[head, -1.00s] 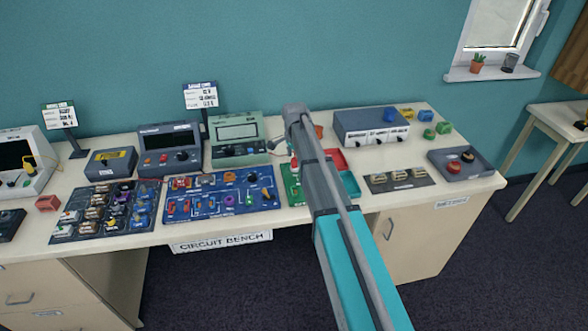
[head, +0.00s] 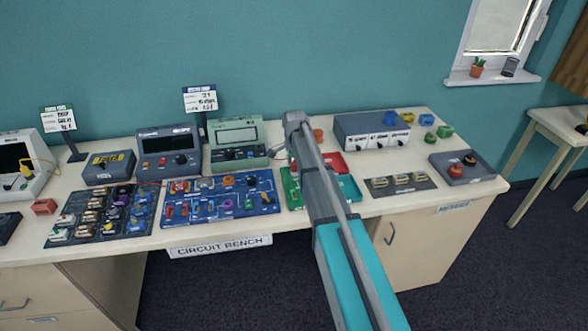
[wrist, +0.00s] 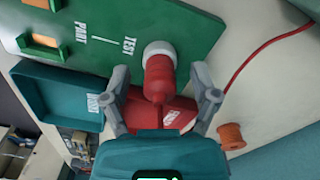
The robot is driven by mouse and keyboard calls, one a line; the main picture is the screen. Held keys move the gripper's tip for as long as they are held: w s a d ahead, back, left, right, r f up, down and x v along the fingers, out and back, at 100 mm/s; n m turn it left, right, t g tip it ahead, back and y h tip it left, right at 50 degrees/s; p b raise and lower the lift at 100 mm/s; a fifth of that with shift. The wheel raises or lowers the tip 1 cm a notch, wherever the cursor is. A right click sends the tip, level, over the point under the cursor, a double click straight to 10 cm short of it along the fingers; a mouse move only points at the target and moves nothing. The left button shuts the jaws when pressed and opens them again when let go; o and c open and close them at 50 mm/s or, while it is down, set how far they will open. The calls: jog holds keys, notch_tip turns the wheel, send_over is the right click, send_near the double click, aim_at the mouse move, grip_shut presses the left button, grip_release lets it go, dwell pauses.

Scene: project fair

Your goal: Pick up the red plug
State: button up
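The red plug (wrist: 158,75) shows in the wrist view, set against a white round socket (wrist: 160,52) on a green board (wrist: 120,20) marked PART and TEST. My gripper (wrist: 162,92) is open, with one grey finger on each side of the plug and gaps between. In the head view my arm hides the gripper and the plug; part of the green board (head: 292,190) shows left of the arm.
A red tray (head: 333,160) and a teal tray (head: 351,188) lie beside the board. An orange spool (wrist: 231,136) and a red wire (wrist: 255,55) are near the right finger. A blue component board (head: 220,204) is to the left.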

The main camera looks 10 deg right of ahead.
grip_shut()
jog(key=shift+r, duration=0.1)
dwell(0.3)
jog(key=shift+r+p, duration=0.9)
jog(key=shift+p, duration=0.1)
jog(key=s+d+r+p, duration=0.1)
jog(key=s+r+p, duration=1)
jog(key=s, duration=0.3)
jog(key=shift+f, duration=0.1)
